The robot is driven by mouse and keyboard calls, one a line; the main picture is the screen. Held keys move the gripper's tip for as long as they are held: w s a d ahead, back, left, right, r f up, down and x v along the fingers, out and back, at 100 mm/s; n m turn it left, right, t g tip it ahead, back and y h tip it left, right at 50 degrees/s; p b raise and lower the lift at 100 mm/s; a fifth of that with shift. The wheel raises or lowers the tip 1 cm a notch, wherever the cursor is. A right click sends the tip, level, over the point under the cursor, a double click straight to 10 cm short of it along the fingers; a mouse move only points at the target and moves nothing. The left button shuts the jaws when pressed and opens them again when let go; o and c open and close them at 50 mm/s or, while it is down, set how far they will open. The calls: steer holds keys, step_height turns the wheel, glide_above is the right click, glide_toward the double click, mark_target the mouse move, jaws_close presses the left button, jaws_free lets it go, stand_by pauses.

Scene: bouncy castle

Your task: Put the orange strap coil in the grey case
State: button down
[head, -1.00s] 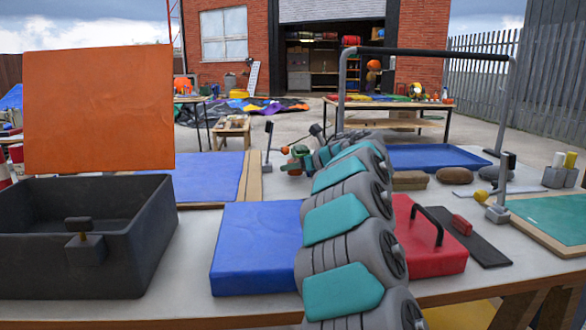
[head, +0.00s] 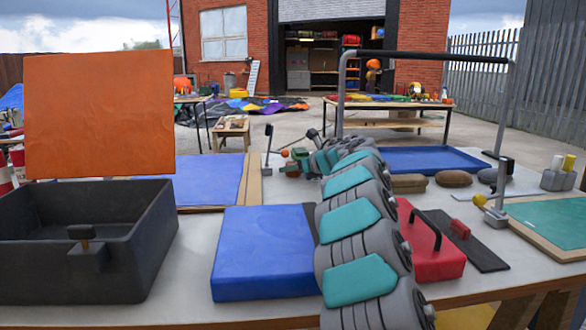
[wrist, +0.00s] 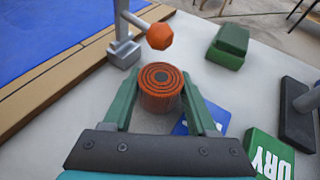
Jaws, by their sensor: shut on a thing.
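The orange strap coil (wrist: 160,82) is a short round roll with dark spiral rings on top, upright between the green fingers of my gripper (wrist: 162,96) in the wrist view. The fingers are shut on its sides. I cannot tell whether it touches the table. In the head view my gripper (head: 297,162) is far across the table, small and partly hidden by my arm; the coil is hard to make out there. The grey case (head: 140,245) is a dark open box at the front left, its orange lid (head: 98,110) raised. The visible inside looks empty.
A grey post with an orange knob (wrist: 160,36) stands close beyond the coil. A green block (wrist: 229,45) and a green DRY box (wrist: 268,152) are to its right. A blue box (head: 262,250) lies between case and arm; a red case (head: 432,250) is right of the arm.

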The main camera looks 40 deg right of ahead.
steer(key=shift+f, duration=0.2)
steer(key=shift+c, duration=1)
jaws_free()
steer(key=shift+r, duration=0.1)
